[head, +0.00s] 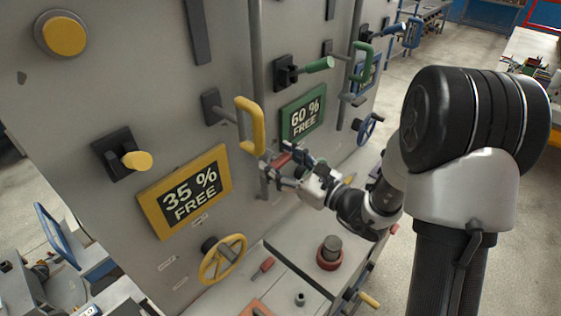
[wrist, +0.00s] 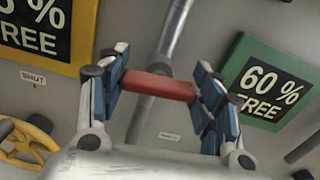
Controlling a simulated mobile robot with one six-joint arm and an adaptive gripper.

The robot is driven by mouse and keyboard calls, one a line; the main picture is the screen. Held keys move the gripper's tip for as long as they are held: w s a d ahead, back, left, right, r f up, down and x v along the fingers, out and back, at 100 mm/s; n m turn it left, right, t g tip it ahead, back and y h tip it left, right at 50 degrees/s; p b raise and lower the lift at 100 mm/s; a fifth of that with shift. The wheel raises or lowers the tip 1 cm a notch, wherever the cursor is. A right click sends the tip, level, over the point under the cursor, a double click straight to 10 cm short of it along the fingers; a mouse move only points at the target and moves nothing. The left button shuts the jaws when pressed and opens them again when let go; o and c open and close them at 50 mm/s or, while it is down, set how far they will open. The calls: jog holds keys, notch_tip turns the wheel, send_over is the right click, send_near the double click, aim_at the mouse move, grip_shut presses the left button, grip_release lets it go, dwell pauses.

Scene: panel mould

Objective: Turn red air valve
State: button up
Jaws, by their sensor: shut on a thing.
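The red air valve handle (wrist: 158,85) is a short red bar that lies across a grey vertical pipe (wrist: 172,40) in the wrist view. My gripper (wrist: 160,92) is shut on it, with one blue-padded finger at each end of the bar. In the head view, the red handle (head: 281,160) is a small red patch, partly hidden by my gripper (head: 286,166). It sits low on the panel between the yellow and green signs. The valve body behind the handle is mostly hidden.
A yellow 35 % sign (head: 186,191) and yellow handwheel (head: 222,260) are to the left. A yellow handle (head: 251,125) juts out just above my gripper. A green 60 % sign (head: 302,118) is to the right. A ledge with a red-based knob (head: 330,252) is below.

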jog(key=shift+m, duration=0.7)
jog(key=o, duration=1.1)
jog(key=shift+c, duration=0.2)
jog(key=v, duration=1.2)
